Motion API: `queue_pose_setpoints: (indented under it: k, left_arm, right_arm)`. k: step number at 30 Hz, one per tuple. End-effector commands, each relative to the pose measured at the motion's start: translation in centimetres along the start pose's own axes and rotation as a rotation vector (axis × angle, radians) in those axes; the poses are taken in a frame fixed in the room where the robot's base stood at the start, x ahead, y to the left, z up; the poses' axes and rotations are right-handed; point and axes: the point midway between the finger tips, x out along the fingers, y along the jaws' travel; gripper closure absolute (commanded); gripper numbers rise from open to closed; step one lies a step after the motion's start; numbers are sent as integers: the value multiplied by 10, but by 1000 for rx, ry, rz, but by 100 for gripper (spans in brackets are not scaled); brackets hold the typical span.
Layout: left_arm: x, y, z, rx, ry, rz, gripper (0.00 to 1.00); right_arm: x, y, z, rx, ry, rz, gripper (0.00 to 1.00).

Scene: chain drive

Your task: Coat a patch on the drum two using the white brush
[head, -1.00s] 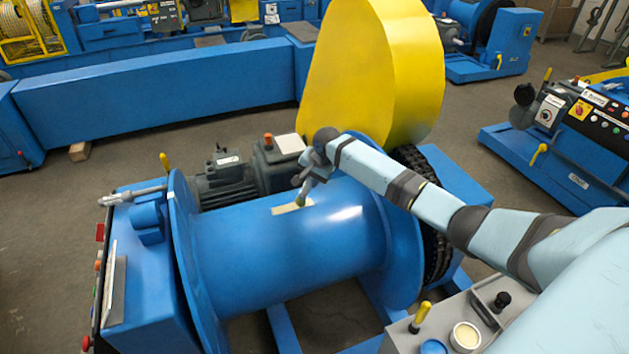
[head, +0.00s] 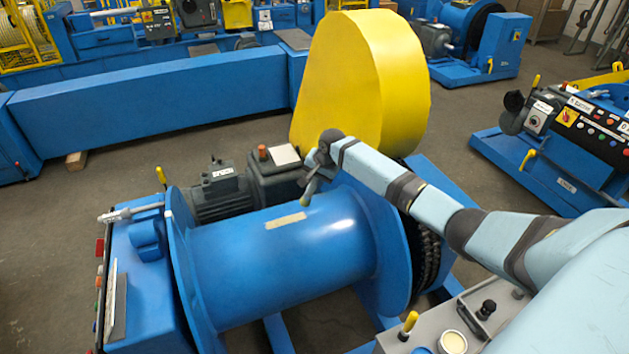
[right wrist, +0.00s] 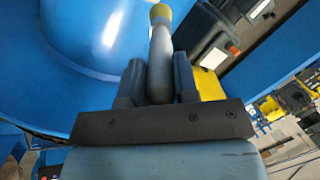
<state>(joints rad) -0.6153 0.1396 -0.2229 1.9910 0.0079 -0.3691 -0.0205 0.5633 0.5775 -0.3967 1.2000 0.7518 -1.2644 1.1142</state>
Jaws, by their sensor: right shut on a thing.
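The blue drum (head: 270,265) lies on its side between two blue flanges. A pale cream patch (head: 286,221) shows on its upper surface. My right gripper (head: 322,170) is above the drum, to the right of the patch, and is shut on a brush (head: 309,192). The brush points down; its tip appears apart from the patch, just up and right of it. In the right wrist view the brush (right wrist: 160,55) has a grey handle and a yellowish-cream tip, between the fingers (right wrist: 158,85). My left gripper is out of view.
A yellow guard (head: 365,85) and a dark motor (head: 222,190) stand behind the drum. At the bottom right, a grey tray (head: 400,345) carries a cream paint pot (head: 453,342) and a yellow-handled brush (head: 409,322). A blue control stand (head: 145,300) is at the left.

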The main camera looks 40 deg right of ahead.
Motion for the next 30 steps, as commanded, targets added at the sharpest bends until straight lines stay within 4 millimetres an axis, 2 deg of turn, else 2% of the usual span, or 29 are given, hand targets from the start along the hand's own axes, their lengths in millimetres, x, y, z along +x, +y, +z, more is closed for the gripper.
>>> queue_pose_setpoints:
  k: [1,9,27,30]
  left_arm:
    - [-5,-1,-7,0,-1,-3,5]
    - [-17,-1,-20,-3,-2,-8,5]
    - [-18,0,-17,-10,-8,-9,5]
    - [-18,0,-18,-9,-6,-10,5]
  right_arm:
    - [-9,-3,-2,1,0,0,96]
    - [-29,-9,-10,0,0,-1,96]
    - [-29,-9,-11,-1,0,-1,96]
    - [-32,-12,-4,-21,-8,-4,96]
